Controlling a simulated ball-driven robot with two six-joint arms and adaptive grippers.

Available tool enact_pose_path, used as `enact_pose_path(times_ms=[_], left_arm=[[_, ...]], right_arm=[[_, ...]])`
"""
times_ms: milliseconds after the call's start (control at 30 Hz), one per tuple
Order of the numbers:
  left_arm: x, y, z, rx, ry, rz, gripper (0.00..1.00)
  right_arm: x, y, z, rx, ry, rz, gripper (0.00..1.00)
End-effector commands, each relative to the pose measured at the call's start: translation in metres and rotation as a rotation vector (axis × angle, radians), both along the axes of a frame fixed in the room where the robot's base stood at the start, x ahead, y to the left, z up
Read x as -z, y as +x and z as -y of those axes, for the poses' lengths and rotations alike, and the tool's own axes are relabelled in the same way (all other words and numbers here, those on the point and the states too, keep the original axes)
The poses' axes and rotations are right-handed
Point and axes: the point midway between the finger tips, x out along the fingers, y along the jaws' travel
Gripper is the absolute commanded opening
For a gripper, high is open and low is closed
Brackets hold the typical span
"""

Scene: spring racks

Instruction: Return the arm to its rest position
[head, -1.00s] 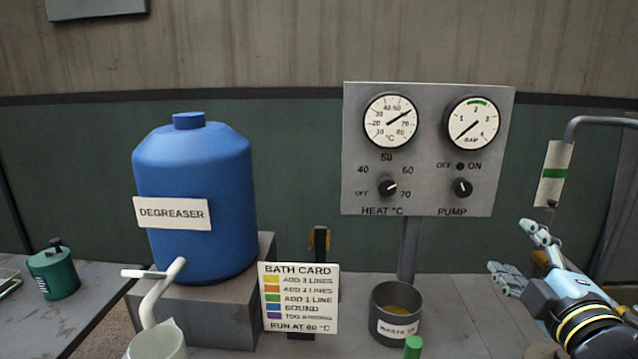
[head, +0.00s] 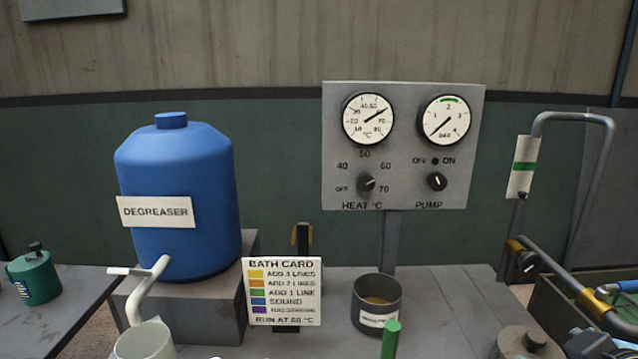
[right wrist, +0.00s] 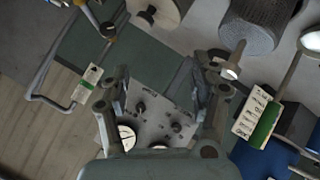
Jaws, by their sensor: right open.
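My right gripper shows in the right wrist view (right wrist: 165,85), with its two fingers spread wide and nothing between them. Behind the fingers in that view lies the grey control panel (right wrist: 158,110), apart from them as far as I can tell. In the head view only a small bluish dark part at the bottom right edge may belong to my right arm; its fingers cannot be made out there. My left gripper is in neither view.
The control panel (head: 395,203) stands behind the bench. A blue degreaser drum (head: 180,240), a bath card (head: 284,290) and a waste cup (head: 377,303) stand left of the right-hand pipework (head: 572,118). A crate (head: 560,300) sits at the right.

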Motion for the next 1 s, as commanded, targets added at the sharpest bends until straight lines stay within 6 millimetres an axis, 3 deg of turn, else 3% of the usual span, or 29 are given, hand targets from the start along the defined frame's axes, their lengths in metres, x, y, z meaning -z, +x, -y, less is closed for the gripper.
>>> enact_pose_path(times_ms=[233,467,767,867,1000], left_arm=[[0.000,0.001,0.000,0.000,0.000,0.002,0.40],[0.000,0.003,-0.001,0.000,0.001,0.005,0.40],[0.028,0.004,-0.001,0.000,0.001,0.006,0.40],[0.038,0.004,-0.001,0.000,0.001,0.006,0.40],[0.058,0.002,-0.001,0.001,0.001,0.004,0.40]], right_arm=[[0.021,-0.080,-0.025,0.136,0.247,-0.262,0.63],[0.023,-0.150,-0.051,0.224,0.402,-0.487,0.63],[0.130,-0.137,-0.044,0.245,0.403,-0.525,0.63],[0.172,-0.135,-0.041,0.251,0.402,-0.537,0.63],[0.249,-0.140,-0.035,0.262,0.402,-0.560,0.63]])
